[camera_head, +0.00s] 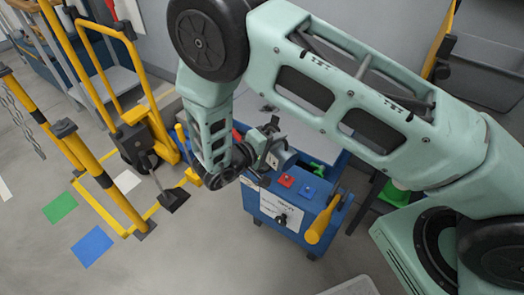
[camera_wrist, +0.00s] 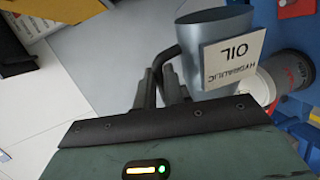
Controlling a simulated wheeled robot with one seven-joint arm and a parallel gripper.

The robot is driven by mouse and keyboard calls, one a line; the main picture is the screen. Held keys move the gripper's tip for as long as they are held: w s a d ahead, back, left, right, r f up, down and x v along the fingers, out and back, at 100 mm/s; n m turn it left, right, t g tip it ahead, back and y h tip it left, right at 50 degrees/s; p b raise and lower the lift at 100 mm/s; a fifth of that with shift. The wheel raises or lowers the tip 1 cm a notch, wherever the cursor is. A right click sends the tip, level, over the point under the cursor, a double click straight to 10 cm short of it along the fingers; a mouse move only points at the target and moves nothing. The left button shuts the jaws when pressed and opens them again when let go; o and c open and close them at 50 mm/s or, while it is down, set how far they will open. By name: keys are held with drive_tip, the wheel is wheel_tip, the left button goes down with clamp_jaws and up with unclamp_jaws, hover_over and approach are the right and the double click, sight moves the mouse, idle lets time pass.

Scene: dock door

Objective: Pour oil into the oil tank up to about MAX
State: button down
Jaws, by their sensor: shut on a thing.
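A grey metal jug (camera_wrist: 213,25) with a white "HYDRAULIC OIL" label (camera_wrist: 232,62) is in the wrist view. My gripper (camera_wrist: 168,88) is shut on the jug's dark curved handle. In the head view the jug (camera_head: 284,156) hangs over a blue cabinet (camera_head: 290,210), with my gripper (camera_head: 258,168) at its left side. The cabinet has a white plate, a dark knob and red and blue pieces on top. I cannot make out which part is the oil tank, its opening or a MAX mark. The oil inside the jug is not visible.
A yellow handle (camera_head: 322,220) sticks out at the cabinet's right front. A yellow pallet-truck-like frame (camera_head: 135,130) and striped posts (camera_head: 95,165) stand at left. Floor in front is clear.

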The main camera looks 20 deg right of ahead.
drive_tip(key=shift+w+a+r+n+g+p, duration=0.3)
drive_tip(key=shift+w+r+n+p, duration=0.35)
drive_tip(key=shift+p, duration=0.45)
idle(1.4)
drive_tip(key=s+f+m+b, duration=0.1)
drive_tip(key=b, duration=0.2)
drive_tip(key=s+d+f+m+b, duration=0.1)
drive_tip(key=f+b, duration=0.1)
drive_tip(key=shift+s+f+t+b, duration=0.15)
drive_tip(key=shift+s+t+b, duration=0.1)
drive_tip(key=shift+t+b, duration=0.15)
drive_tip(key=shift+s+m, duration=0.15)
drive_tip(key=shift+m, duration=0.2)
drive_tip(key=shift+d+r, duration=0.1)
drive_tip(key=shift+r, duration=0.25)
drive_tip(key=shift+f, duration=0.15)
